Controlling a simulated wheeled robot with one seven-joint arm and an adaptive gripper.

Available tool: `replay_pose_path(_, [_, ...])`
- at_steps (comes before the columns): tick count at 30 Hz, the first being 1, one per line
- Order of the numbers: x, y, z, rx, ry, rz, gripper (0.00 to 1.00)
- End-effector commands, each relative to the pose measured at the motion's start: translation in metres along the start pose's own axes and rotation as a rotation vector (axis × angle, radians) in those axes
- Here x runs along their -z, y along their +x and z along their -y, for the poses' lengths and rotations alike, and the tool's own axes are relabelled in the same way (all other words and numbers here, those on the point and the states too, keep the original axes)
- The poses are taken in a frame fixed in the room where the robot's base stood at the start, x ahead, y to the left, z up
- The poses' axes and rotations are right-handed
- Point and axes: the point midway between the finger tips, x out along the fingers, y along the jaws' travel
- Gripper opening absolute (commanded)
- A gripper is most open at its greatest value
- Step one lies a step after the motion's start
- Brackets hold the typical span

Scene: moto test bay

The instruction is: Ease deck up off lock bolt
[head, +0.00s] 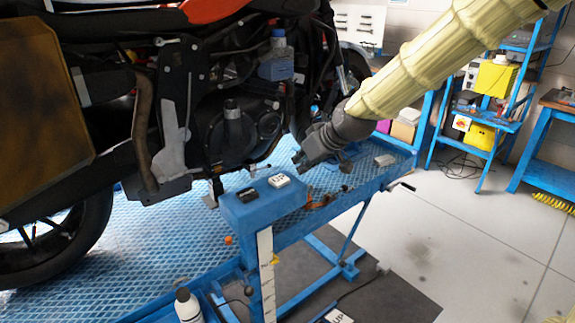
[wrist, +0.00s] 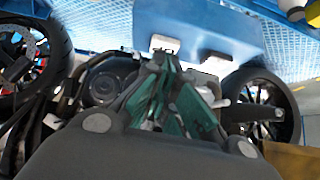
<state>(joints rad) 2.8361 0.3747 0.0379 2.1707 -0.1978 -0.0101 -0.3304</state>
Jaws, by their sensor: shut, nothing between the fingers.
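The deck (head: 130,250) is the blue diamond-tread platform under the motorcycle. A blue control box (head: 262,206) at its near edge carries a white button marked UP (head: 279,181) and a black button (head: 248,195). My gripper (head: 298,165) is shut and empty, above and just right of the UP button and apart from it, beside the engine. In the wrist view my gripper's green-padded fingers (wrist: 170,95) point toward the blue box (wrist: 195,22). I cannot make out the lock bolt in either view.
The motorcycle engine (head: 232,130) stands close left of my gripper. An orange part (head: 320,201) lies on the deck's edge right of the box. A blue shelf cart (head: 497,110) stands at the right. The grey floor (head: 470,230) between is mostly clear.

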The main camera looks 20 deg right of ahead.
Motion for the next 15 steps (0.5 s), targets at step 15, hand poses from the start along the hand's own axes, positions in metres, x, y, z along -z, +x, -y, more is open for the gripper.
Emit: replay_pose_path(15, [0.029,-0.046,-0.016,-0.01,-0.027,-0.055,0.0])
